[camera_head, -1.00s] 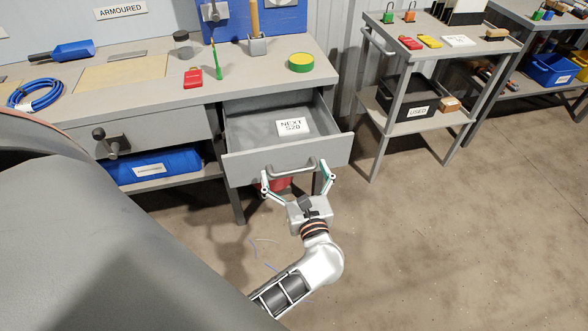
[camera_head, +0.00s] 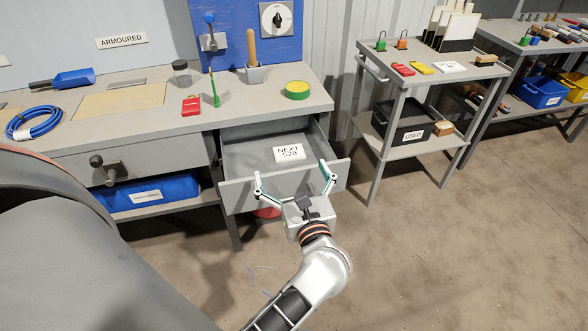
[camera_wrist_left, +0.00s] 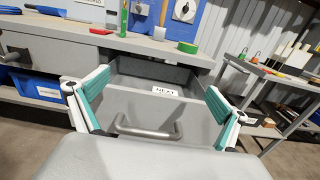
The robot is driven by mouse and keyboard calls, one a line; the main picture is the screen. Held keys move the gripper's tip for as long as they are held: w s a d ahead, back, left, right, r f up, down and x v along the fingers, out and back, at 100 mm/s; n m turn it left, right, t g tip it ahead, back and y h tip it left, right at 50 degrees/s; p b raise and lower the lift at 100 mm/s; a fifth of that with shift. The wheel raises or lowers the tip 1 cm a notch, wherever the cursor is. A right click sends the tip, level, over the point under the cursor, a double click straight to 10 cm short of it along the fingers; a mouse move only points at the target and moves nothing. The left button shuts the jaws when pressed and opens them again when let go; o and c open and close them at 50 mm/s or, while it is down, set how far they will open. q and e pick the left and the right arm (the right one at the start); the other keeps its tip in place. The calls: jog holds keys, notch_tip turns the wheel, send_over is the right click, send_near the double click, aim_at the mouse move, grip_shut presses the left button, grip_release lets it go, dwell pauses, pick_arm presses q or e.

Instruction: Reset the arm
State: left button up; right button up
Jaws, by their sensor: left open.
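My left gripper (camera_head: 292,183) is open and empty in front of the pulled-out grey drawer (camera_head: 233,194). Its two fingers are spread wide and cover part of the drawer front in the head view. In the left wrist view the fingers stand to either side of the drawer's bar handle (camera_wrist_left: 147,130), with nothing between them and apart from the handle. In the head view the gripper hides the handle. A white card (camera_head: 289,154) reading "NEXT 520" lies inside the drawer. My right gripper is not in view.
The workbench (camera_head: 150,122) holds a blue cable coil (camera_head: 34,122), a red item (camera_head: 191,105) and a green-yellow tape roll (camera_head: 297,90). A shelf cart (camera_head: 400,152) with a black "USED" bin (camera_head: 400,125) stands to the right. The floor between is clear.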

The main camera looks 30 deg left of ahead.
pick_arm(q)
jog(key=d+r+m+t+h+p, duration=0.35)
jog(key=r+m+t, duration=0.35)
jog(key=m, duration=0.6)
jog(key=s+d+f+m+t+h+p, duration=0.15)
jog(key=d+m+h, duration=0.35)
jog(key=m, duration=0.5)
jog(key=s+d+f+m+h+p, duration=0.1)
jog(key=s+d+f+m+h, duration=0.25)
jog(key=m+h, duration=0.4)
jog(key=s+f+m+g+p, duration=0.1)
jog(key=s+f+m+g, duration=0.4)
jog(key=f+m, duration=0.5)
jog(key=s+a+f+m+g+p, duration=0.1)
jog(key=s+f+m+g, duration=0.3)
jog(key=s+f+m, duration=0.5)
jog(key=shift+s+f+m+g+p, duration=0.35)
jog(key=shift+s+f+p, duration=0.15)
jog(key=shift+f+p, duration=0.1)
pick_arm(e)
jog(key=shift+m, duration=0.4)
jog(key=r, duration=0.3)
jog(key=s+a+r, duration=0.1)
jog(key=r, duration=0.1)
pick_arm(q)
jog(key=shift+r, duration=0.1)
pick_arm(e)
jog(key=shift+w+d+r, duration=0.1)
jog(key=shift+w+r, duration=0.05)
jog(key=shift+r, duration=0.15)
